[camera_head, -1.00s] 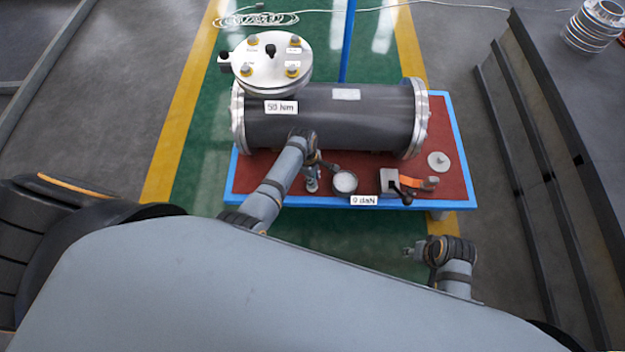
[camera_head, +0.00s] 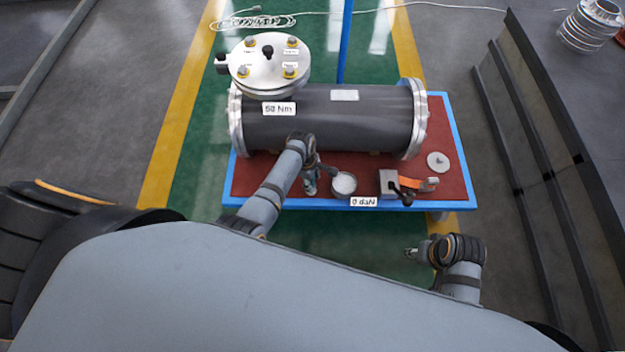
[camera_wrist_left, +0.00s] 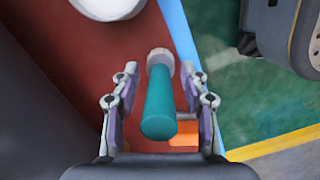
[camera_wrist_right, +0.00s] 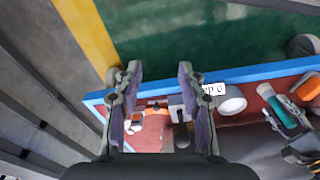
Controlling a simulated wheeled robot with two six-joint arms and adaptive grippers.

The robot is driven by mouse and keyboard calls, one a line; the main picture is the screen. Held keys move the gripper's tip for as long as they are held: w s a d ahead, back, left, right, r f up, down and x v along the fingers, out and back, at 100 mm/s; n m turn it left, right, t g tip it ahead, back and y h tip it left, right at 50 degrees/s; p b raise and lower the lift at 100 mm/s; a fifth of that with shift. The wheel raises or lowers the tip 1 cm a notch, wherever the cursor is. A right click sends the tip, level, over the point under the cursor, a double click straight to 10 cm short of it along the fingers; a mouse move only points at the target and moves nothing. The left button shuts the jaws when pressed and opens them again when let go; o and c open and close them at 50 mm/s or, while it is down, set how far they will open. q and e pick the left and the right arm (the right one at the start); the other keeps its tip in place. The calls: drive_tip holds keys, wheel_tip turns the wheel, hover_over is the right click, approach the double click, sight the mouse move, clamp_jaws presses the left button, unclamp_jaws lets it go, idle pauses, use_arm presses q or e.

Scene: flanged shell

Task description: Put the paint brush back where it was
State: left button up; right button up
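The paint brush (camera_wrist_left: 160,95), a teal handle with a pale end, lies between my left gripper's fingers in the left wrist view. It also shows in the right wrist view (camera_wrist_right: 280,110); its bristles cannot be made out. My left gripper (camera_head: 312,174) is at the table's front, left of a round tin (camera_head: 343,183) with pale contents. In the left wrist view the left fingers (camera_wrist_left: 159,105) stand open, with gaps on both sides of the handle. My right gripper (camera_head: 410,253) is in front of the table, its fingers (camera_wrist_right: 156,105) open and empty.
A dark flanged shell (camera_head: 335,115) lies across the red table, with a round bolted cover (camera_head: 268,72) at its left end. A clamp device with an orange part (camera_head: 410,183) and a small disc (camera_head: 438,161) stand right of the tin. A blue rim edges the table.

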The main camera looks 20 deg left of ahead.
use_arm(q)
drive_tip(key=shift+r, duration=0.1)
drive_tip(key=r+p, duration=0.2)
drive_tip(key=r, duration=0.3)
drive_tip(key=shift+a+p, duration=0.35)
drive_tip(key=shift+p, duration=0.05)
drive_tip(key=r, duration=0.2)
drive_tip(key=r+p, duration=0.1)
drive_tip(key=r, duration=0.1)
drive_tip(key=a+r+p, duration=0.1)
drive_tip(key=r, duration=0.1)
drive_tip(key=shift+r, duration=0.15)
drive_tip(key=shift+r+p, duration=0.3)
use_arm(e)
drive_tip(key=s+d+f, duration=0.1)
drive_tip(key=d+f, duration=0.1)
drive_tip(key=f, duration=0.6)
drive_tip(key=s+d+f, duration=0.2)
drive_tip(key=f, duration=0.5)
drive_tip(key=shift+f+h, duration=0.35)
drive_tip(key=shift+h, duration=0.05)
drive_tip(key=shift+s, duration=0.1)
